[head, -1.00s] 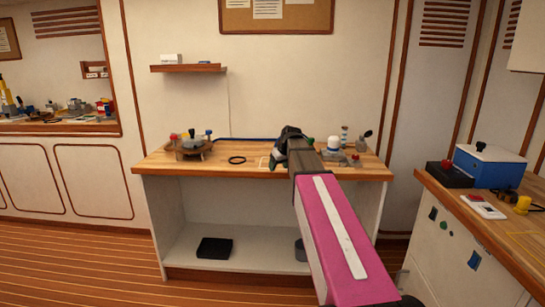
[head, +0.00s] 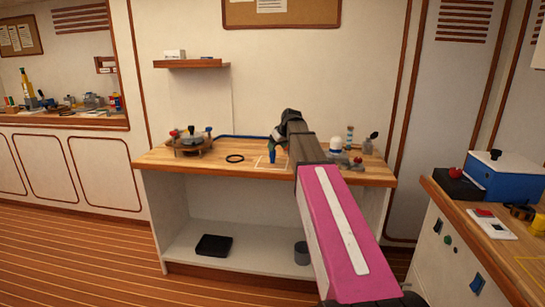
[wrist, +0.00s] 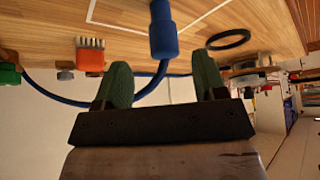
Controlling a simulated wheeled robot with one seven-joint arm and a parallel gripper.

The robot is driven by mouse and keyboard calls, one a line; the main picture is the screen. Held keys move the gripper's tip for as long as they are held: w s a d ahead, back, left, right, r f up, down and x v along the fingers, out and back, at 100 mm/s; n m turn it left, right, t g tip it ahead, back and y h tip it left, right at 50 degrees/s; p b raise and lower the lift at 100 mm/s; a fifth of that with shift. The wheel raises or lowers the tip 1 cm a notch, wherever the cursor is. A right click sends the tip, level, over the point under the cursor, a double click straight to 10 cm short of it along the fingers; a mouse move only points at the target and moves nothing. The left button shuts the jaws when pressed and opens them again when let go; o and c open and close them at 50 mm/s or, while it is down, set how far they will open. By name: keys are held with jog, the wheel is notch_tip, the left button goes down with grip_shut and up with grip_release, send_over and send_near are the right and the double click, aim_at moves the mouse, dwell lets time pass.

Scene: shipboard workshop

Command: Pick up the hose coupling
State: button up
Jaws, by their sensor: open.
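The hose coupling (wrist: 163,32) appears to be the thick blue end piece on the blue hose (wrist: 140,97) in the wrist view. It lies ahead of my open gripper (wrist: 163,78), roughly in line with the gap between the green fingers. It looks apart from both fingers, with nothing held between them. In the head view my gripper (head: 279,137) is over the workbench, and a small blue piece (head: 271,154), likely the coupling, shows just below it. My arm hides part of the bench there.
A black ring (head: 235,158) lies left of the gripper on the workbench (head: 215,167). A round wooden stand (head: 190,146) is farther left. A white bottle (head: 335,144) and fittings stand at the right. An orange brush (wrist: 90,55) shows in the wrist view. A side bench holds a blue box (head: 497,176).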

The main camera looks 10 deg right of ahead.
aim_at(272, 156)
jog(key=shift+a+x, duration=0.15)
jog(key=shift+x, duration=1.55)
jog(key=shift+a+x, duration=0.15)
jog(key=shift+x, duration=1.5)
jog(key=shift+w+r, duration=0.15)
jog(key=c, duration=1)
